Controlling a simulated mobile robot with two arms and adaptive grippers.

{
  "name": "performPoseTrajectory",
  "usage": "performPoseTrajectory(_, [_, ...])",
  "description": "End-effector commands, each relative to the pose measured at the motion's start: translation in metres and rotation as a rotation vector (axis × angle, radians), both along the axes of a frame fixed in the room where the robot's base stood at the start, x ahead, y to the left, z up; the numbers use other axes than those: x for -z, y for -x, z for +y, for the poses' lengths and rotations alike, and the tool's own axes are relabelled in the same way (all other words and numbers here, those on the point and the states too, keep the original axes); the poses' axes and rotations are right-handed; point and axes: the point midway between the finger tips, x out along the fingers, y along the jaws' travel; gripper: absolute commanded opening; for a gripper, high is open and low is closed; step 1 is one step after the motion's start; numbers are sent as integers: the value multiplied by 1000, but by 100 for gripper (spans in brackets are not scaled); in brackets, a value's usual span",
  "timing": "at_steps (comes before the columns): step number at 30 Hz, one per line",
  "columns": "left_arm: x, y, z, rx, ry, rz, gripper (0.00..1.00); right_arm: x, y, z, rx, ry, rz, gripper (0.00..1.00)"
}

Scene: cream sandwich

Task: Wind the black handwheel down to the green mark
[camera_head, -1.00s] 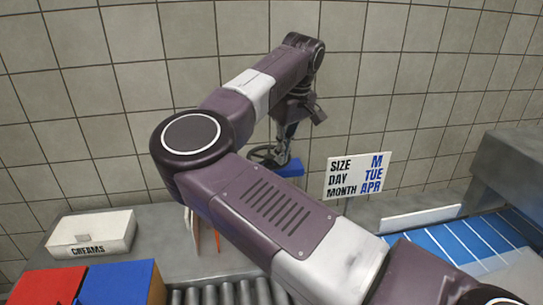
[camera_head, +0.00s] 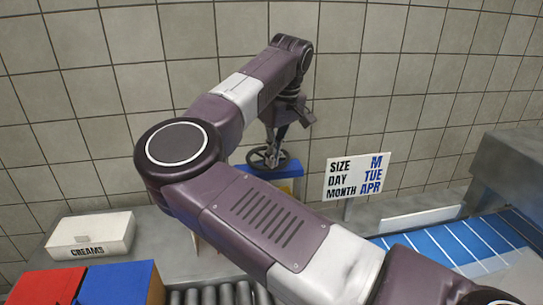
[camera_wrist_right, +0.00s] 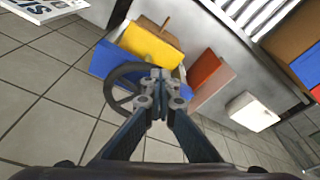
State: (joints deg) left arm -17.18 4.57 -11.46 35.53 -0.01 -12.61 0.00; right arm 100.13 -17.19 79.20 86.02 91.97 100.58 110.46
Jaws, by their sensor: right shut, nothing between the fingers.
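The black handwheel (camera_head: 252,156) sits over a blue-topped unit (camera_head: 290,171) by the tiled wall. The wheel also shows in the right wrist view (camera_wrist_right: 110,88), its right part hidden behind my fingers. My right gripper (camera_head: 271,150) points down over the wheel. In the right wrist view its fingertips (camera_wrist_right: 160,80) are together with nothing between them, and they overlap the wheel's rim and hub area. I cannot tell whether they touch it. I see no green mark in either view. My left gripper is not in view.
A SIZE/DAY/MONTH sign (camera_head: 357,176) stands right of the wheel. A CREAMS box (camera_head: 91,236) lies at left, behind a red bin (camera_head: 45,286) and a blue bin (camera_head: 117,283). Rollers (camera_head: 217,295) run in front. Yellow (camera_wrist_right: 152,43) and orange-red (camera_wrist_right: 209,74) panels lie near the wheel.

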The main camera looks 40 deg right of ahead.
Motion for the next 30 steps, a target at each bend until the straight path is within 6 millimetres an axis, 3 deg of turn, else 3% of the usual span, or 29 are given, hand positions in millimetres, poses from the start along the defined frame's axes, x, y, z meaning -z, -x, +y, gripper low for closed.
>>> performPoseTrajectory(7, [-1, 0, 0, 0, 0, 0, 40, 2, -11, 13, -6, -1, -1, 0])
performPoseTrajectory(19, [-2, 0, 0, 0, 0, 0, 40, 2, -12, 15, -4, -1, 0, 0])
performPoseTrajectory(30, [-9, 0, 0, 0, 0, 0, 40, 1, -29, 24, -4, 0, 0, 0])
